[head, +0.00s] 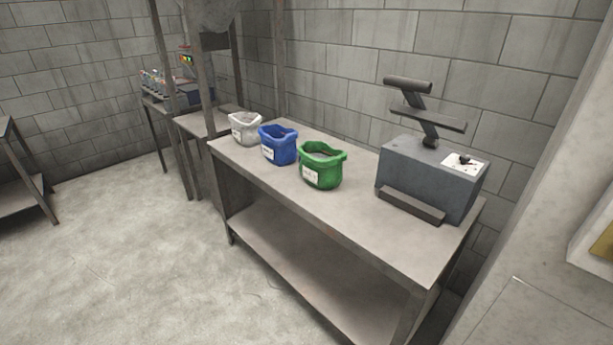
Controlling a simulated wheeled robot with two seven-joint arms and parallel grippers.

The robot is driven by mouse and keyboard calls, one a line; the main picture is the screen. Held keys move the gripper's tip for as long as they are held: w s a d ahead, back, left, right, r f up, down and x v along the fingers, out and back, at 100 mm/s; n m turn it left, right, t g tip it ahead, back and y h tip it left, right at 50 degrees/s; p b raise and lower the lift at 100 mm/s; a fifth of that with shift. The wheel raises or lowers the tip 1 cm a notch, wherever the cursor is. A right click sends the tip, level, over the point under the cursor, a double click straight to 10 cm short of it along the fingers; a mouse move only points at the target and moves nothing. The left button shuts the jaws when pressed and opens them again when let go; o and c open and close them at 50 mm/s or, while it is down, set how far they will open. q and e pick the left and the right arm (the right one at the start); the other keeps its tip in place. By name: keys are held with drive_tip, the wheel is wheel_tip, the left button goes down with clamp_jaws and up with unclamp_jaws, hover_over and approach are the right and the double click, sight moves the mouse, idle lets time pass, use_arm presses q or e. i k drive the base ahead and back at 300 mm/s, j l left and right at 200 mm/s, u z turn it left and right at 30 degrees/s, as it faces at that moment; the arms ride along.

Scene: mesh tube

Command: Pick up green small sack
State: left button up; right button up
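A small green sack (321,169) with an open top and a white label on its front stands upright on the metal table (352,213). It is the rightmost of three sacks in a row. A blue sack (278,146) stands just left of it, and a white sack (245,127) stands farther left. Neither of my grippers shows in the head view.
A grey machine (428,178) with a dark upright arm stands on the table's right end. The table has a lower shelf (310,262). A frame and another table (205,124) stand behind left. The floor (120,250) in front is clear.

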sight(321, 163)
drive_tip(key=i+j+z, duration=0.1)
drive_tip(key=i+z, duration=0.2)
drive_tip(key=i+j+z, duration=0.25)
drive_tip(key=i, duration=0.25)
drive_tip(key=i+j+z, duration=0.3)
drive_tip(key=i+l, duration=0.05)
drive_tip(key=i, duration=0.05)
